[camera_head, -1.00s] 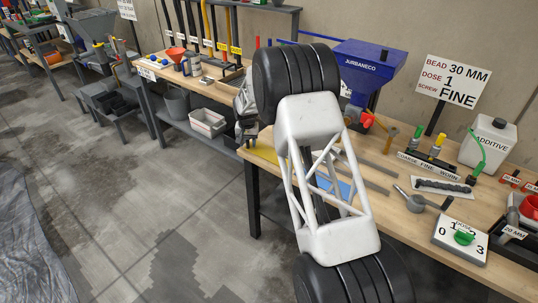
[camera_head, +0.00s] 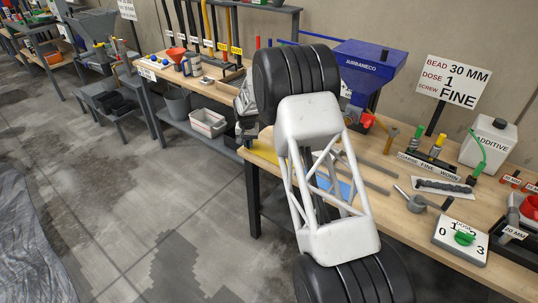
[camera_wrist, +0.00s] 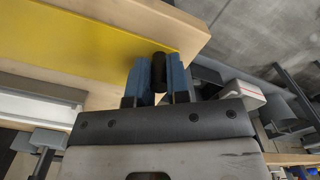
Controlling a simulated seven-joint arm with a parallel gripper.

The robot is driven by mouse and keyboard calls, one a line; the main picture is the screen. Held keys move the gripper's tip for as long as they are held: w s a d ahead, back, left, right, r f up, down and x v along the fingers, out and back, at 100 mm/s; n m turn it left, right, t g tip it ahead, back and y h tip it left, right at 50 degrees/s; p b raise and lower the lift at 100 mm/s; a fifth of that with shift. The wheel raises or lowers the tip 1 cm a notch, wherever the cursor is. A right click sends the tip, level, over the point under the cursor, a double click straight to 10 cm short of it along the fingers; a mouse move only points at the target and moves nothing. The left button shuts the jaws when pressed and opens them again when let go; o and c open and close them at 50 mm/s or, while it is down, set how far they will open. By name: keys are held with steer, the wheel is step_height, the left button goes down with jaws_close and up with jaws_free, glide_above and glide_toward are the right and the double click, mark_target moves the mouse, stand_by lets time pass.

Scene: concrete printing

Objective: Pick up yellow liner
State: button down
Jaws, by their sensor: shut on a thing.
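The yellow liner (camera_wrist: 90,42) is a flat yellow sheet on the wooden bench top in the wrist view. A small part of it also shows in the head view (camera_head: 264,151), beside my arm. My gripper (camera_wrist: 158,78) has blue fingers at the liner's right-hand corner. They are shut on a short black grip (camera_wrist: 159,70) at the liner's edge. The join between grip and liner is hidden by the fingers. The liner looks flat, and I cannot tell whether it is clear of the bench. My arm hides much of that area in the head view.
The wooden bench (camera_head: 404,228) carries a blue sheet (camera_head: 338,188), a blue hopper (camera_head: 366,70), a dose dial (camera_head: 462,238) and a white additive can (camera_head: 489,146). The bench end is close to my gripper, with open concrete floor (camera_head: 150,200) to the left.

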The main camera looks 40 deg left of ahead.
steer(key=shift+r, duration=5)
steer(key=shift+d, duration=0.1)
